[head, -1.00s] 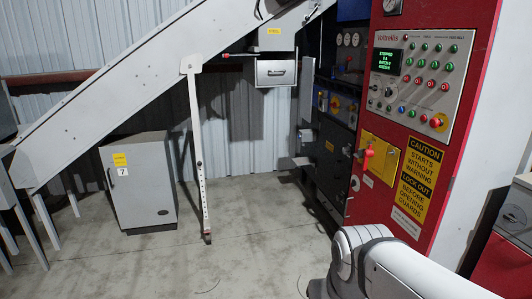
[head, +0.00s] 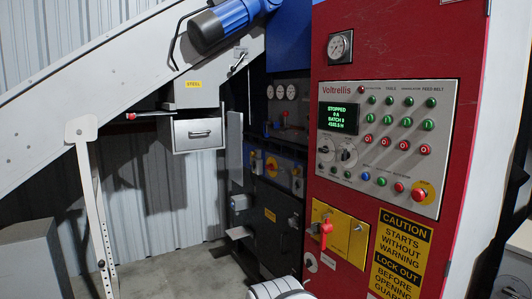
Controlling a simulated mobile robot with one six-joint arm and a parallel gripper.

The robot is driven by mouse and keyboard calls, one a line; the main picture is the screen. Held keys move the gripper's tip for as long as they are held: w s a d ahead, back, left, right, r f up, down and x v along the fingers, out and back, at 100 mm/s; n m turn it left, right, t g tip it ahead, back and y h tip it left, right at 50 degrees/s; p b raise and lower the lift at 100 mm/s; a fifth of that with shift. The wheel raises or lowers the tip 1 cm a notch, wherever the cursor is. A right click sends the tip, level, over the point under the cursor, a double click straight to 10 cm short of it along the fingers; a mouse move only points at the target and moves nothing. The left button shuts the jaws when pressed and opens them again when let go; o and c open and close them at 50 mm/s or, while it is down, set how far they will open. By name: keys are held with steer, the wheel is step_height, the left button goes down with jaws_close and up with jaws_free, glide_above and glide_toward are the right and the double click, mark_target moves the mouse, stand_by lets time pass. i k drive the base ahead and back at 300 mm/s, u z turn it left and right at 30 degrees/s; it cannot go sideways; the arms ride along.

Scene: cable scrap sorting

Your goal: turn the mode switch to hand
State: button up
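The grey control panel (head: 447,150) is on the front of a red cabinet. A black rotary knob (head: 347,155) sits at the panel's lower left, under the green-lettered display (head: 345,118). A smaller dark knob (head: 325,147) sits just left of it. Their labels are too small to read, so I cannot tell which one is the mode switch or where it points. The display reads STOPPED. My gripper is out of view; only a white piece of my arm shows at the bottom edge, below the cabinet.
A red handle (head: 324,229) sticks out from a yellow plate below the panel. A red emergency button (head: 418,195) is at the panel's lower right. A conveyor (head: 110,75) slopes across the left, with a grey drawer (head: 198,133) beneath it. Some floor shows at bottom centre.

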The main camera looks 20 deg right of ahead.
mark_target(345, 154)
steer(key=z, duration=2.45)
steer(key=i, duration=0.85)
steer(key=u, duration=1.85)
steer(key=k, duration=0.55)
steer(key=i, duration=0.75)
steer(key=u, duration=0.2)
